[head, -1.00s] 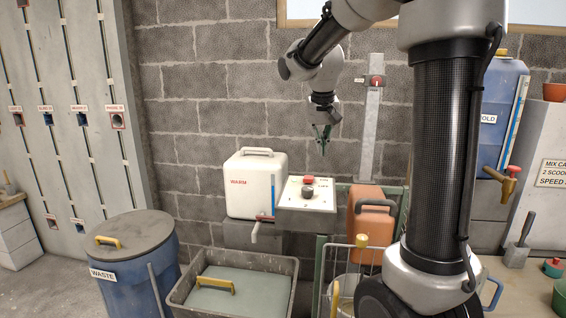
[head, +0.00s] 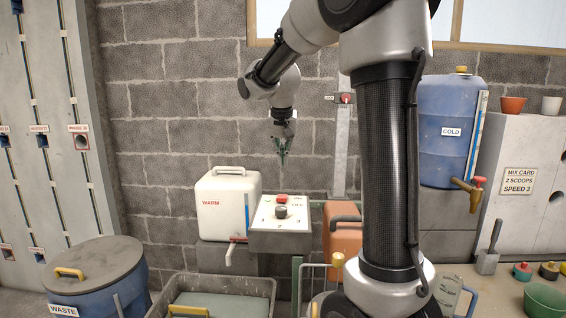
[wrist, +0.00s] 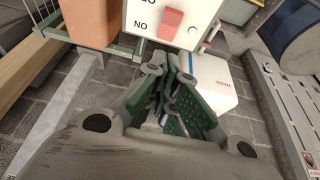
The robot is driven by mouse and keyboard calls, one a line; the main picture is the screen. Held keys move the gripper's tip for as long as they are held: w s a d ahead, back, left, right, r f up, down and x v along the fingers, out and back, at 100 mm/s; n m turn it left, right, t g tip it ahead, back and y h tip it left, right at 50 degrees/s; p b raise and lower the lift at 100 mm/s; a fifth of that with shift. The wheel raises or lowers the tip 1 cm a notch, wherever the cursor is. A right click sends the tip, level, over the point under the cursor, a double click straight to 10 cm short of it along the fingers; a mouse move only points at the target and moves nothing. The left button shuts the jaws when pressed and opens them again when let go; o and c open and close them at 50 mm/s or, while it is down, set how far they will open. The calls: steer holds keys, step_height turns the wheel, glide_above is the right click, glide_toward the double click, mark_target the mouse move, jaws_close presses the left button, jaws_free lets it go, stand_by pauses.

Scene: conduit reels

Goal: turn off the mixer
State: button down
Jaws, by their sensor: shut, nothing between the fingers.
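A white control panel (head: 263,236) with a red switch (head: 282,198) and a dark round knob (head: 281,212) stands between the white WARM tank and an orange container. My gripper (head: 282,155) hangs above the panel, pointing down and apart from it. Its green fingers are shut and empty. In the wrist view the fingers (wrist: 170,97) are below the panel in the picture. The knob is out of that view.
The WARM tank (head: 213,211) is left of the panel, the orange container (head: 343,238) right. A post with a red switch (head: 346,98) rises behind. The blue COLD tank (head: 445,150) and WASTE bin (head: 100,280) flank the area. Air above the panel is clear.

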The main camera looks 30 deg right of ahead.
glide_above(284, 197)
step_height(284, 197, down, 7)
steer(key=f, duration=0.2)
steer(key=s+f, duration=0.1)
steer(key=shift+a, duration=0.35)
steer(key=shift+s+a+f, duration=0.1)
steer(key=shift+s+f, duration=0.05)
steer(key=shift+f, duration=0.25)
steer(key=shift+s+a+f, duration=0.1)
steer(key=shift+s+f, duration=0.05)
steer(key=shift+f, duration=0.1)
steer(key=shift+s+a+f, duration=0.15)
steer(key=shift+s, duration=0.05)
steer(key=shift+w, duration=0.15)
